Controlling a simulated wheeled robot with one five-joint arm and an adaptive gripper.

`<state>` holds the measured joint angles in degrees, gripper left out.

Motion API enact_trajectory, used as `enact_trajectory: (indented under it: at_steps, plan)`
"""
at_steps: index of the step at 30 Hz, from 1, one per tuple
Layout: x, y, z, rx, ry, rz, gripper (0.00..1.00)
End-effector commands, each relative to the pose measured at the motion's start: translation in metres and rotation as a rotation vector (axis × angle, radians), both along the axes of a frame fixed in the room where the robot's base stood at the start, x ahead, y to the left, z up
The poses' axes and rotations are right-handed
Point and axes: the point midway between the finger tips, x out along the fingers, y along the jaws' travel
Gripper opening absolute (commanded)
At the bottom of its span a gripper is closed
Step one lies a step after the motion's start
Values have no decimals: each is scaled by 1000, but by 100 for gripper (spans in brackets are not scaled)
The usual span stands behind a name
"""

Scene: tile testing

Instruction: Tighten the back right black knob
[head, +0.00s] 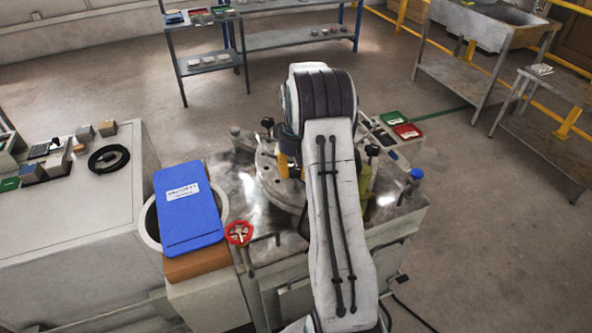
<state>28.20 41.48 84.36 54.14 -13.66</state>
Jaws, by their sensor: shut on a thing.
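A round grey metal disc (268,180) sits on top of a grey machine (405,212). One black knob (267,122) stands at the disc's back left. Another black knob (372,150) stands on the right, just beside my arm. My arm rises from the bottom centre and bends over the disc, covering its middle and right part. My gripper is hidden behind my arm, so its contact with any knob cannot be seen. A knob at the back right of the disc, if there, is also hidden.
A blue knob (416,174) stands at the right. Green (393,118) and red (407,131) trays lie behind. A pale cabinet (75,205) stands left; floor at right is open.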

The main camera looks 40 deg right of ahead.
Motion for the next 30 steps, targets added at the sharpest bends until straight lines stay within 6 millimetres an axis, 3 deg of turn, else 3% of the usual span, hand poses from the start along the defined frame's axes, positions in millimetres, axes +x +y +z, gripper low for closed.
enact_trajectory:
  at_steps: [5,14,30]
  plan:
    - [0,0,0,0,1,0,8]
    - [0,0,-1,1,2,-42,7]
    - [-1,0,-1,1,3,-477,7]
